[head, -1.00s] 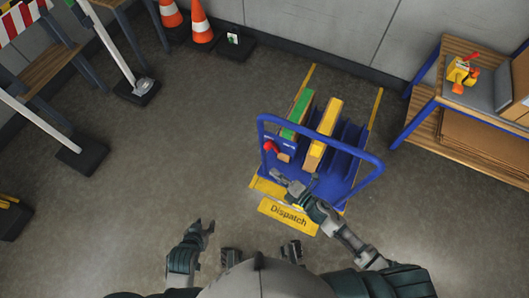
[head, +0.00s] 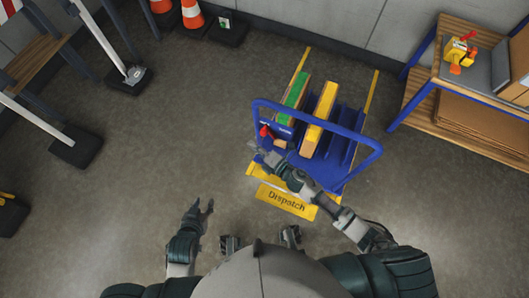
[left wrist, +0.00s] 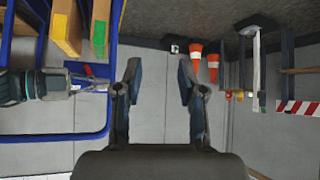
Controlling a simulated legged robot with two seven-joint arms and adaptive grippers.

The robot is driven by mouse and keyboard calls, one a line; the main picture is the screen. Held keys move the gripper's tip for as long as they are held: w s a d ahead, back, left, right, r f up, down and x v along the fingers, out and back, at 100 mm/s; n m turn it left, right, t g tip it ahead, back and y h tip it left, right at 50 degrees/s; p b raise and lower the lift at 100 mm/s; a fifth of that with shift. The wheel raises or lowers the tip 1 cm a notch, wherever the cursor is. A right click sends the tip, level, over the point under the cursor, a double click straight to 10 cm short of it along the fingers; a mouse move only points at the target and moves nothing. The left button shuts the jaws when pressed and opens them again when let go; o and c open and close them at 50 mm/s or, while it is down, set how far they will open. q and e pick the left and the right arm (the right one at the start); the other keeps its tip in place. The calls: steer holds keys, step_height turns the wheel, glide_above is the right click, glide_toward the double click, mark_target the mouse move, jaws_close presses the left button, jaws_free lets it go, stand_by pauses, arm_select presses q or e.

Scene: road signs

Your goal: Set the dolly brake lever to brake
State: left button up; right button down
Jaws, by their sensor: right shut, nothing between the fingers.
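The blue dolly (head: 372,155) stands with its handle frame toward me. Its red brake lever (head: 266,131) is at the left side of the frame, beside a small blue plate (head: 284,130); the lever also shows in the left wrist view (left wrist: 88,71). My right gripper (head: 255,147) is shut and empty, just on my side of the lever; I cannot tell whether they touch. It also shows in the left wrist view (left wrist: 98,86). My left gripper (head: 204,211) is open and empty, left of the dolly; its fingers (left wrist: 160,90) are apart.
The dolly carries a green-topped box (head: 295,93) and a yellow-topped box (head: 320,115). A yellow Dispatch floor plate (head: 285,200) lies in front. A workbench (head: 455,85) stands right, barrier stands (head: 75,148) and cones (head: 192,15) left. Floor between is clear.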

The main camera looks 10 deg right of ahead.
arm_select(q)
steer(key=shift+w+d+r+t, duration=0.2)
steer(key=shift+w+r+t, duration=0.1)
steer(key=shift+w, duration=0.15)
steer(key=shift+w+d+r+t, duration=0.2)
steer(key=shift+w+t, duration=0.1)
steer(key=shift+w, duration=0.1)
arm_select(e)
steer(key=shift+w+d, duration=0.55)
steer(key=shift+d, duration=0.25)
steer(key=shift+w+d, duration=0.55)
steer(key=shift+d, duration=0.25)
arm_select(q)
steer(key=shift+f, duration=0.1)
